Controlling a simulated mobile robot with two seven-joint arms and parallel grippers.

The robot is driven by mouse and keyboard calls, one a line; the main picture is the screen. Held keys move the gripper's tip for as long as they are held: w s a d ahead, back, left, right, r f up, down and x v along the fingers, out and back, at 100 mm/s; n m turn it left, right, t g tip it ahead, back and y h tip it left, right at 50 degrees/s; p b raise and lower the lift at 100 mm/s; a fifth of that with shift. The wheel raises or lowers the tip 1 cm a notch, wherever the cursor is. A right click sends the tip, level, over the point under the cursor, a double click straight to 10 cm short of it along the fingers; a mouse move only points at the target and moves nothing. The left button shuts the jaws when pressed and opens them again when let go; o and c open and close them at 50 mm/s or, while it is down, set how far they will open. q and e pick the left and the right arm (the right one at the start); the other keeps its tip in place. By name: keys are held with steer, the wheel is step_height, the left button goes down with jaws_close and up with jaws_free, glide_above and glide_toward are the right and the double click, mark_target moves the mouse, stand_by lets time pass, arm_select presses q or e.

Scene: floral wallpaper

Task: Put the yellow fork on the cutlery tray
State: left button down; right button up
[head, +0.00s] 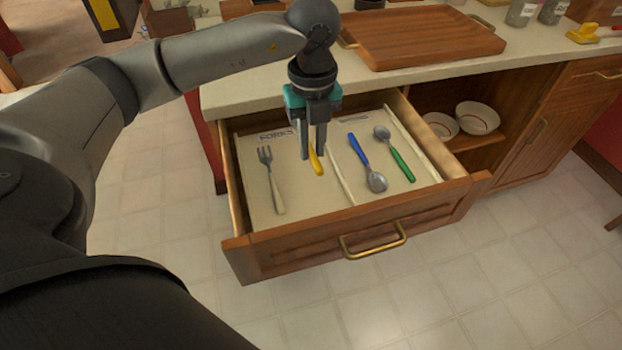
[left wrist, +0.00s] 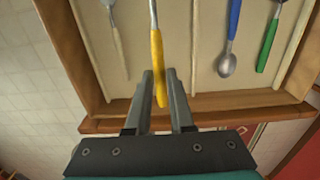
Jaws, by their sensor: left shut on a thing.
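The yellow fork shows as a yellow handle (head: 316,160) in the head view, mostly hidden by my gripper. In the left wrist view, its yellow handle (left wrist: 157,50) lies between the fingers, and its head is out of frame. My left gripper (head: 313,152) points down and is shut on the handle, over the left compartment of the cutlery tray (head: 308,198) in the open drawer. This compartment bears a FORKS label. I cannot tell whether the fork touches the tray. My right gripper is not in view.
A pale-handled fork (head: 271,180) lies left in the same compartment. Past a divider lie a blue spoon (head: 361,152) and a green spoon (head: 400,163). The drawer's wooden front (head: 360,225) stands out over the floor. A wooden board (head: 425,38) lies on the counter behind.

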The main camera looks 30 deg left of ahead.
arm_select(q)
glide_above(312, 187)
step_height(312, 187, down, 4)
steer(key=shift+s+f+b, duration=0.1)
steer(key=shift+f+b, duration=0.1)
steer(key=shift+b, duration=0.25)
steer(key=shift+f+b, duration=0.5)
steer(key=shift+f, duration=1.65)
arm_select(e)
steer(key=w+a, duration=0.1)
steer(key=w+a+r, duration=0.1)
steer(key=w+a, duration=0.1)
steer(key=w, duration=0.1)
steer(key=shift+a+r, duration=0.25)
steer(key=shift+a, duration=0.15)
arm_select(q)
steer(key=shift+f, duration=0.1)
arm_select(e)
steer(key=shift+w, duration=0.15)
arm_select(q)
steer(key=c, duration=1.2)
jaws_free()
steer(key=o, duration=0.4)
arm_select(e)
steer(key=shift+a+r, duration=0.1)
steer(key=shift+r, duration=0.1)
